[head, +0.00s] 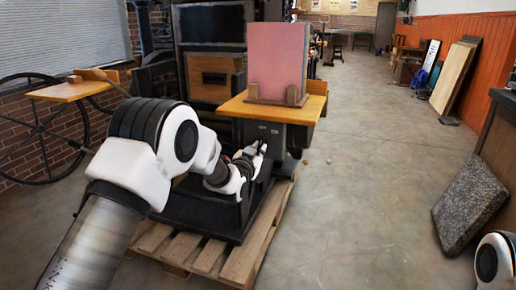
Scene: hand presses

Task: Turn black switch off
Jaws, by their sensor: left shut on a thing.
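My left arm comes in from the left. Its gripper (257,150) is at the front face of a dark press stand (268,132), just below the wooden tabletop (265,109). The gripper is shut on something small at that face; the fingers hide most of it. The place fits the black switch, but I cannot make out the switch itself or its position. Small light marks show on the face above the fingers. My right gripper is out of view; only a white and black part of my right arm shows at the lower right corner.
A pink and blue block (276,60) stands upright on the tabletop between wooden holders. The stand rests on a wooden pallet (205,258). A large spoked wheel (38,125) is at the left. A grey stone slab (468,207) leans at the right. The floor between is open.

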